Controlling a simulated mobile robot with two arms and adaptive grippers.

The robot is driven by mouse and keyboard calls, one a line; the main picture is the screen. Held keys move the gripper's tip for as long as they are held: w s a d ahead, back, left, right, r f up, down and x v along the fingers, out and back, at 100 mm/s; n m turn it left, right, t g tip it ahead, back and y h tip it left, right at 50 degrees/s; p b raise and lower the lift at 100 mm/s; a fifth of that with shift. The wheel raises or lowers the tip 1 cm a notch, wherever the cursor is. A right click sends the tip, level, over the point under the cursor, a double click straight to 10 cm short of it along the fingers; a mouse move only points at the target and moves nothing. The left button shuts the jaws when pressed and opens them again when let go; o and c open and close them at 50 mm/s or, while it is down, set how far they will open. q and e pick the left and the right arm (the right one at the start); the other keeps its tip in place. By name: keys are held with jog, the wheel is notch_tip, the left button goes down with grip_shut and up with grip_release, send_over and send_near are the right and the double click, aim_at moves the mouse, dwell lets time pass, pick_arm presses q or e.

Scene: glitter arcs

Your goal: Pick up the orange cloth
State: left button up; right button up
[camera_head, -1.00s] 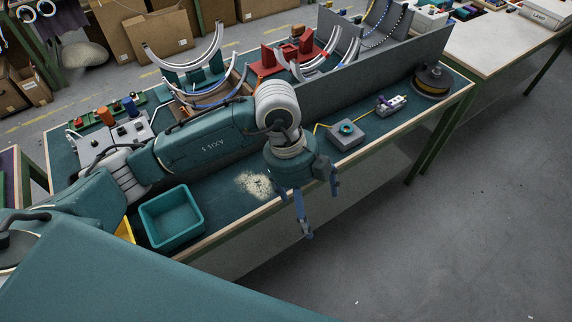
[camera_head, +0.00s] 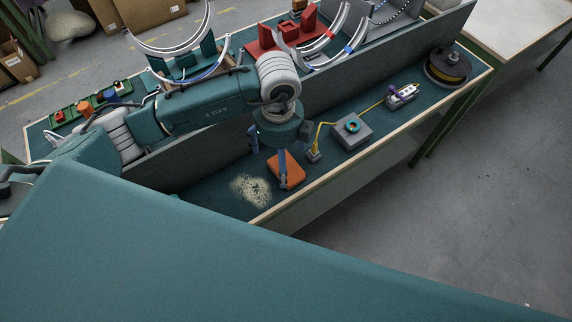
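The orange cloth (camera_head: 293,171) lies as a small flat square on the teal bench top (camera_head: 215,198), near its front edge. My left gripper (camera_head: 279,160) points down at the cloth with its blue fingers spread apart. One finger crosses in front of the cloth's left part, and the others are to its left and behind it. The gripper is open and empty; I cannot tell whether that finger touches the cloth. My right gripper is not in view.
A pale speckled patch (camera_head: 250,188) lies just left of the cloth. A grey box with a teal ring (camera_head: 352,128) and a small yellow-cabled device (camera_head: 314,154) stand to its right. A grey upright panel (camera_head: 385,65) runs behind. A black-and-yellow reel (camera_head: 447,69) sits at the right end.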

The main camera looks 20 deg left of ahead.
aim_at(296, 175)
pick_arm(q)
jog(key=shift+f, duration=0.3)
jog(key=shift+w+f+p, duration=0.1)
jog(key=shift+f+p, duration=0.2)
jog(key=f+p, duration=0.1)
jog(key=f, duration=0.3)
jog(key=shift+w+d+f+p, duration=0.1)
jog(key=shift+w+f+p, duration=0.15)
jog(key=shift+p, duration=0.1)
jog(key=shift+f, duration=0.15)
jog(key=c, duration=1.1)
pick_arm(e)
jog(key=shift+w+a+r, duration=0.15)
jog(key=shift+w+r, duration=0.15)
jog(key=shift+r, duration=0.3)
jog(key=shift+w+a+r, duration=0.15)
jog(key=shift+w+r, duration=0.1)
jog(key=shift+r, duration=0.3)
